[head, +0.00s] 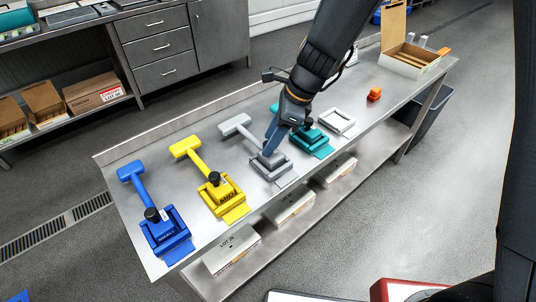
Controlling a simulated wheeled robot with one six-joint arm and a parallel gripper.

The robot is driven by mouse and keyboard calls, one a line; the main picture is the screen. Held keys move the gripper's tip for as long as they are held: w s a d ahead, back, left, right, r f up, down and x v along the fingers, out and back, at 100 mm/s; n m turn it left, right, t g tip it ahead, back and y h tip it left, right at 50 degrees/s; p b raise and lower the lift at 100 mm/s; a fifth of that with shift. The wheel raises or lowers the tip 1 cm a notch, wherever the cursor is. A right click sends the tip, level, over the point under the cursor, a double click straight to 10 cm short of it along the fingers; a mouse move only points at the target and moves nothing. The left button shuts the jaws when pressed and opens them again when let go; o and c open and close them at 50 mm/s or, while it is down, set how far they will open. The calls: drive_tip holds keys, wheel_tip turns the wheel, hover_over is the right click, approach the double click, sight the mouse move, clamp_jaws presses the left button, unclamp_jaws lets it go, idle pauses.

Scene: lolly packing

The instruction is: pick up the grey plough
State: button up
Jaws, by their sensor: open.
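The grey plough (240,126) lies on the steel table, its T-shaped handle pointing to the back left. Its front end meets a grey block-like body (271,170) near the table's front edge, and I cannot tell whether the two are one piece. My gripper (270,148) points down over the front end and the black knob there. Its blue-grey fingers are open and hide part of the plough. I cannot tell whether they touch it.
A yellow tool (217,193) and a blue tool (160,225) lie to the left. A teal tool (312,140), a white frame (338,121), an orange piece (374,94) and an open carton (407,62) stand to the right. White boxes (291,206) sit on the shelf below.

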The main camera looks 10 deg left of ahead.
drive_tip(key=shift+a+f, duration=0.1)
drive_tip(key=shift+f, duration=0.15)
clamp_jaws()
drive_tip(key=shift+r, duration=0.1)
idle(1.2)
